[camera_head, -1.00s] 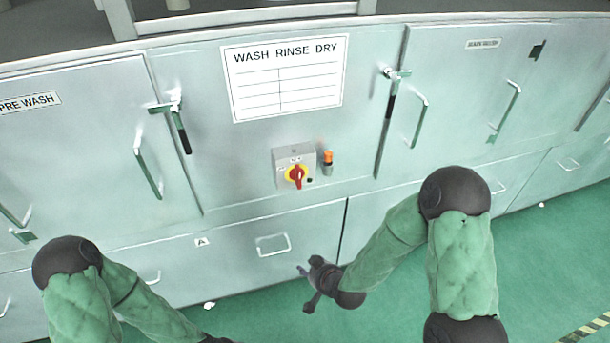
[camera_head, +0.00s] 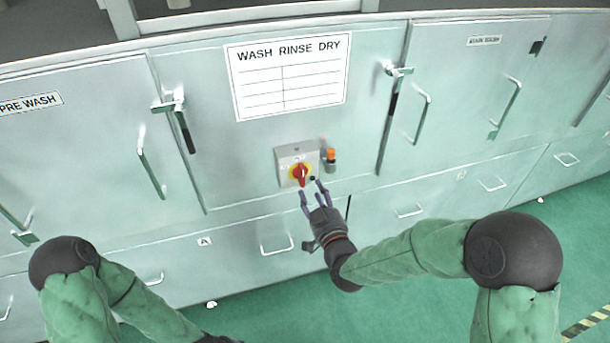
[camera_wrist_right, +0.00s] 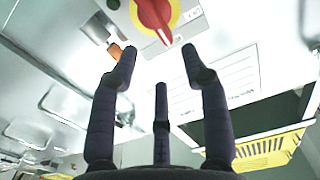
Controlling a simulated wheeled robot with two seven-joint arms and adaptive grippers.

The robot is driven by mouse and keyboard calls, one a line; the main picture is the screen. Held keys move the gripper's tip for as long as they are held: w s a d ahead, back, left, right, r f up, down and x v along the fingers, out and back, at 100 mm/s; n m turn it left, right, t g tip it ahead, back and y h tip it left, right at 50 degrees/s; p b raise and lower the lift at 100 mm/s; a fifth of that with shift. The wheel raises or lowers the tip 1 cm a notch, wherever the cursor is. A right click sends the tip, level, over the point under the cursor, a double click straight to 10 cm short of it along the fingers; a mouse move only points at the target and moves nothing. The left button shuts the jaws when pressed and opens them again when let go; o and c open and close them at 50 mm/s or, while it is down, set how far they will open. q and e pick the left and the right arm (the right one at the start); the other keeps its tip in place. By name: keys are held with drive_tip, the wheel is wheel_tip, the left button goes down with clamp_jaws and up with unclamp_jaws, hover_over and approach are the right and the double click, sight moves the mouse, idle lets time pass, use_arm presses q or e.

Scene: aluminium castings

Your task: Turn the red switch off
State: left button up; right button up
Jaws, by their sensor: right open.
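The red switch (camera_head: 302,174) is a red rotary handle on a yellow disc, on a small grey box (camera_head: 285,157) fixed to the metal cabinet front. In the head view its handle stands roughly upright. My right gripper (camera_head: 311,190) is just below the switch, with its fingers spread and pointing up at it. In the right wrist view the switch (camera_wrist_right: 155,16) is at the top, beyond the open fingers (camera_wrist_right: 155,68), and nothing is between them. I cannot tell the exact gap to the handle. My left arm is at the lower left, and its gripper is out of view.
An orange-topped fitting (camera_head: 330,157) sits just right of the switch box. A white "WASH RINSE DRY" sign (camera_head: 288,78) is above. Door handles (camera_head: 152,165) and drawer handles (camera_head: 277,246) stick out from the cabinet. The green floor (camera_head: 400,300) in front is clear.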

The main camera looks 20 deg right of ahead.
sight(300, 171)
drive_tip(key=w+b, duration=0.1)
drive_tip(key=w, duration=0.7)
drive_tip(key=shift+w+a, duration=0.15)
drive_tip(key=shift+c, duration=0.2)
clamp_jaws()
